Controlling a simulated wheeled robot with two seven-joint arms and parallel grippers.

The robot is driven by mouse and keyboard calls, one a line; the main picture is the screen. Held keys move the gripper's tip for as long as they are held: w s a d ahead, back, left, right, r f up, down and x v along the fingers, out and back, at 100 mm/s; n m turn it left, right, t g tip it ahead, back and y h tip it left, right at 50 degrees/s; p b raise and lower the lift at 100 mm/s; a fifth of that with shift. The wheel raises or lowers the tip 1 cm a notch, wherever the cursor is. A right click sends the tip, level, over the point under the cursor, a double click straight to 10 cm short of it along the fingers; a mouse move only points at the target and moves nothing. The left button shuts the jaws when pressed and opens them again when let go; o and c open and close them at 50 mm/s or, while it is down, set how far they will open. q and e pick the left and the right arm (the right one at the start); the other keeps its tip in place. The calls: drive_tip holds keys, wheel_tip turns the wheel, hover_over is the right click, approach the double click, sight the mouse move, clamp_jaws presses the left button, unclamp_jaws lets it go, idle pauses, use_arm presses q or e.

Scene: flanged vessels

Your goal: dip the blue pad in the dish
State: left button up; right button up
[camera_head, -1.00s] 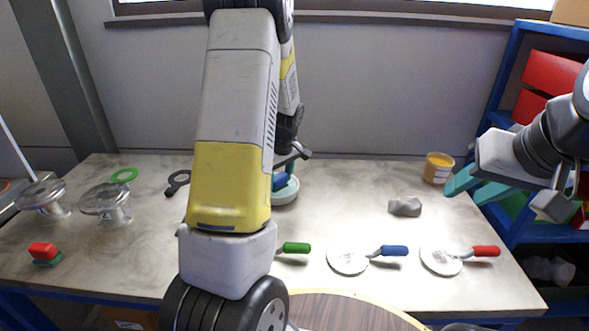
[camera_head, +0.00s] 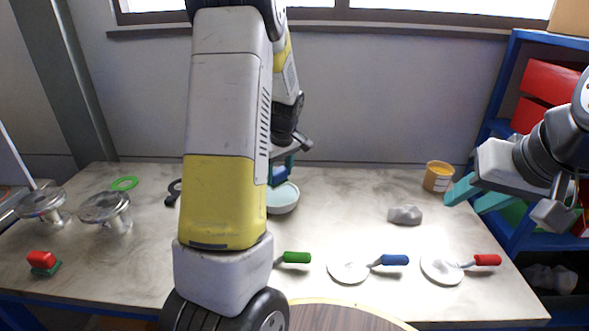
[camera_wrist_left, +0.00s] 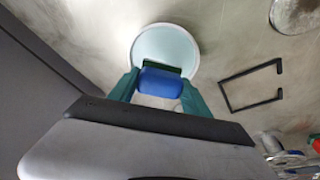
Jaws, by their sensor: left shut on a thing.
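The blue pad (camera_head: 279,173) is held between the teal fingers of my left gripper (camera_head: 281,170), which is shut on it. The blue pad also shows in the wrist view (camera_wrist_left: 160,83), with a dark green edge along its far side. The dish (camera_head: 284,201) is a round, pale vessel with light blue inside, and it stands on the table below the pad. In the wrist view the pad overlaps the near part of the dish (camera_wrist_left: 165,43). In the head view the pad appears above the dish's far rim. My right gripper (camera_head: 466,199) is open and empty at the right.
Trowel-like tools with green (camera_head: 296,257), blue (camera_head: 394,260) and red (camera_head: 487,260) handles lie along the front. A grey lump (camera_head: 405,215) and an orange tub (camera_head: 438,177) stand at the right. Flanged vessels (camera_head: 106,209) and a red pad (camera_head: 41,258) are at the left.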

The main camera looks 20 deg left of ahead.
sight(277, 169)
idle(0.6)
use_arm(q)
drive_tip(key=shift+r, duration=2)
drive_tip(key=shift+s, duration=0.1)
